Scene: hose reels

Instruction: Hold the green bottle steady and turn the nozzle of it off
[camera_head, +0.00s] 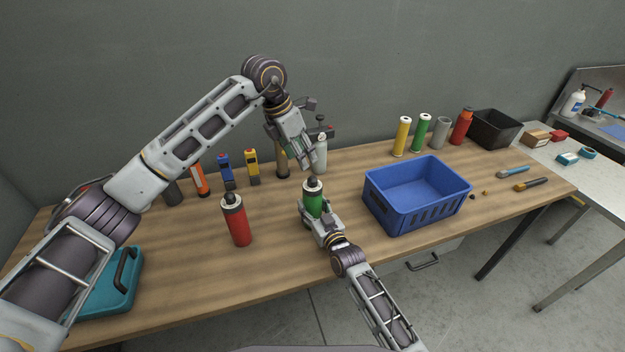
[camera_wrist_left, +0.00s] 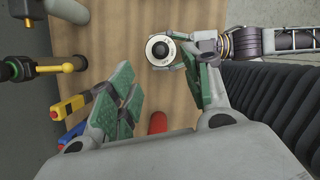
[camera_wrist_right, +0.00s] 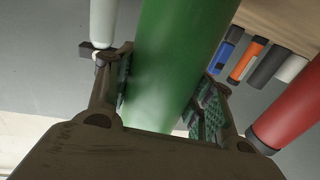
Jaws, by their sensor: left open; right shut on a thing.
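The green bottle (camera_head: 312,204) stands upright near the middle of the wooden table, with a dark cap-like nozzle (camera_head: 313,185) on top. My right gripper (camera_head: 318,222) is shut on the bottle's body from the front. In the right wrist view the green body (camera_wrist_right: 172,60) fills the space between the two fingers. My left gripper (camera_head: 308,164) is open and empty above the bottle, pointing down. In the left wrist view the round nozzle top (camera_wrist_left: 160,49) shows beyond the open green-padded fingers, apart from them. The bottle's lower part is hidden by my right gripper.
A red bottle (camera_head: 236,220) stands to the left and a blue crate (camera_head: 415,215) to the right. Several tools and a white bottle (camera_head: 320,152) stand behind. A teal case (camera_head: 105,290) lies at the left end. Table between the red and green bottles is clear.

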